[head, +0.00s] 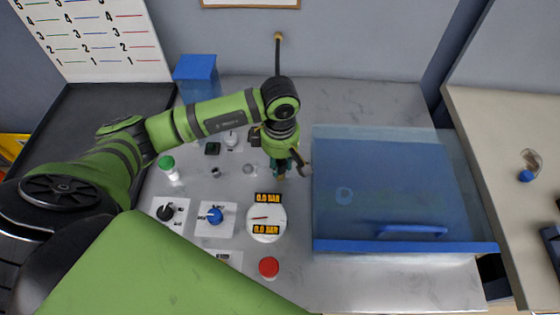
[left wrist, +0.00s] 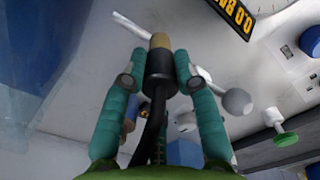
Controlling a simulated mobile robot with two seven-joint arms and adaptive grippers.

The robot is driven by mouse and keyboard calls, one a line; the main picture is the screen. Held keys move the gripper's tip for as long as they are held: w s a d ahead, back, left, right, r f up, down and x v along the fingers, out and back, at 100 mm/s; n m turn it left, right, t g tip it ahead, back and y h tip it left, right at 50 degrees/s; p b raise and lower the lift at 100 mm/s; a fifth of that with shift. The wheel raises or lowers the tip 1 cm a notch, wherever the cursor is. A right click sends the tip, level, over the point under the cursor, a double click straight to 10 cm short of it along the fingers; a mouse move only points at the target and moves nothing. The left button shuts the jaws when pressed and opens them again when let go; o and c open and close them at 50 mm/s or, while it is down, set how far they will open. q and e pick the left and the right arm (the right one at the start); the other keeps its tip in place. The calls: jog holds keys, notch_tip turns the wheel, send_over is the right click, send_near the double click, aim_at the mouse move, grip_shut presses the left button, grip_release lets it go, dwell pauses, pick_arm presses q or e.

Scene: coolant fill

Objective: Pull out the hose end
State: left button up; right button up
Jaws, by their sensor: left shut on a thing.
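My left gripper (head: 281,170) is above the bench, left of the clear blue cover. In the left wrist view its two teal fingers (left wrist: 159,70) are shut on the hose end (left wrist: 159,64), a black sleeve with a brass tip. The brass tip points away from the palm and is in plain sight, with pale bench surface behind it. A black hose (left wrist: 150,132) runs back from the sleeve between the fingers. In the head view the gripper hides most of the hose end. I cannot tell whether the tip touches anything. My right gripper is not in view.
A transparent blue cover (head: 345,243) with a handle fills the bench's right side. A round gauge (head: 265,222) reading 0.0 BAR, a red knob (head: 268,267), a blue knob (head: 215,215) and a black knob (head: 165,212) lie nearer. A blue box (head: 196,68) stands at the back left.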

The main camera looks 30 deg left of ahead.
pick_arm(q)
jog(key=shift+r, duration=0.15)
jog(key=shift+r, duration=0.1)
jog(key=shift+r+p, duration=1.4)
jog(key=shift+r, duration=1)
